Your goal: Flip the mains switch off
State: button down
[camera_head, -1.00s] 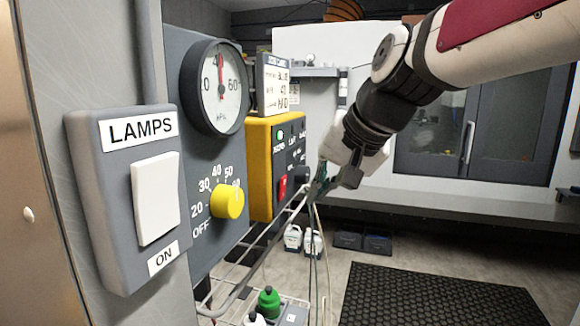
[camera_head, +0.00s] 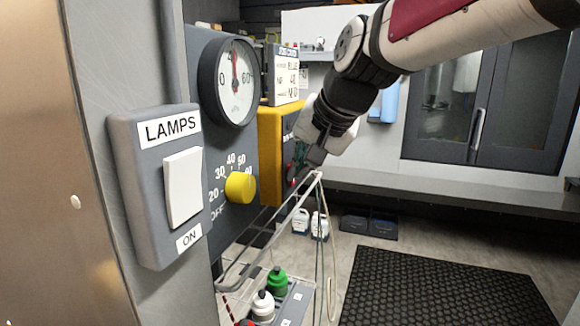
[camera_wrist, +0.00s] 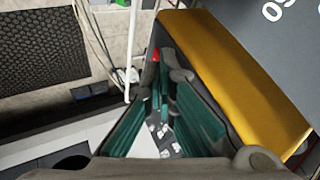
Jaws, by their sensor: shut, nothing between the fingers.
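The yellow box (camera_head: 268,157) with a dark front panel is mounted on the grey wall panel, left of my gripper. In the earlier head view a red rocker switch shows low on its front; now my gripper (camera_head: 299,176) hides most of that area. My gripper is shut and empty, its tip close to the box's front. In the wrist view my gripper's fingers (camera_wrist: 165,75) point up the picture, beside the yellow box (camera_wrist: 235,78). A small red piece (camera_wrist: 156,54), apparently the mains switch, shows at the fingertips. I cannot tell whether they touch it, nor its position.
A lamps switch (camera_head: 183,188), a yellow knob (camera_head: 240,187) and a round gauge (camera_head: 234,84) are nearer on the left. A card (camera_head: 285,76) stands above the box. A wire rack with bottles (camera_head: 277,281) is below. The floor around the black mat (camera_head: 440,290) is open.

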jog(key=shift+r+p, duration=0.5)
jog(key=shift+r, duration=0.25)
jog(key=shift+d, duration=0.1)
